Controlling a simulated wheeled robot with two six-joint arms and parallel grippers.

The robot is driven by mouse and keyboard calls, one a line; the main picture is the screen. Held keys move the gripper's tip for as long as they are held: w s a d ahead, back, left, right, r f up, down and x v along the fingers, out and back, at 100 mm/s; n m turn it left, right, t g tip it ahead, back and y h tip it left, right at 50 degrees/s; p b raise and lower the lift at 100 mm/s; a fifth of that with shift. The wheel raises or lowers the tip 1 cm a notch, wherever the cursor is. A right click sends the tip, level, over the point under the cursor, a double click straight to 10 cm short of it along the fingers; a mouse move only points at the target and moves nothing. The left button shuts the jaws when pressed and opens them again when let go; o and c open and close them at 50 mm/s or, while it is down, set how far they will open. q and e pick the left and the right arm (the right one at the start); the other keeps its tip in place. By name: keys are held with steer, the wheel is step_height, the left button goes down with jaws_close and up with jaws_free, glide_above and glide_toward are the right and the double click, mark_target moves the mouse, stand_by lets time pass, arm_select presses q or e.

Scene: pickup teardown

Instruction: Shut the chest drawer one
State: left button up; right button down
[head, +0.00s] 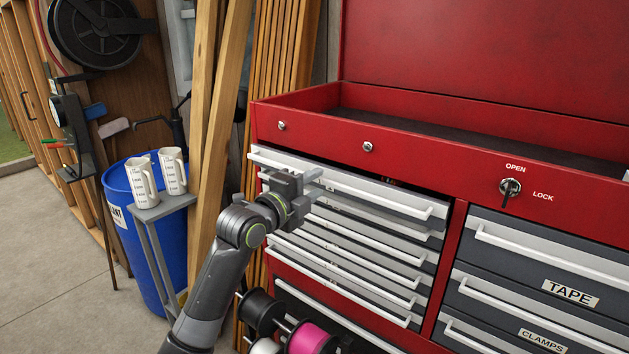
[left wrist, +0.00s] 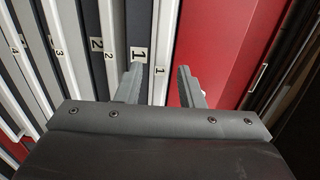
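Chest drawer one (head: 410,203) is the top drawer of the left column in the red tool chest. It has a pale front edge and a long white handle, and it stands out a little from the chest, with a dark gap above it. My left gripper (head: 312,181) is in front of the drawer's left half and hides part of it. In the left wrist view, the gripper (left wrist: 158,70) has its fingers apart with nothing held. Drawer one's label "1" (left wrist: 137,54) shows near one fingertip; contact cannot be told. My right gripper is out of view.
Drawers with white handles lie below, and a TAPE drawer (head: 560,268) is to the right. A key lock (head: 511,187) sits on the red chest (head: 440,133). Two measuring cups (head: 142,182) stand on a small grey stand beside a blue bin (head: 122,205). Spools (head: 312,338) are low in front.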

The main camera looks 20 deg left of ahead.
mark_target(320, 182)
arm_select(q)
steer(key=shift+w+d, duration=0.15)
steer(key=shift+w, duration=0.2)
jaws_close()
steer(key=shift+w+d+f+b, duration=0.1)
steer(key=shift+w+d+b, duration=0.05)
steer(key=shift+w+b, duration=0.3)
steer(key=shift+b+x, duration=0.65)
steer(key=shift+x, duration=0.2)
steer(key=shift+w, duration=0.2)
steer(key=shift+r, duration=0.25)
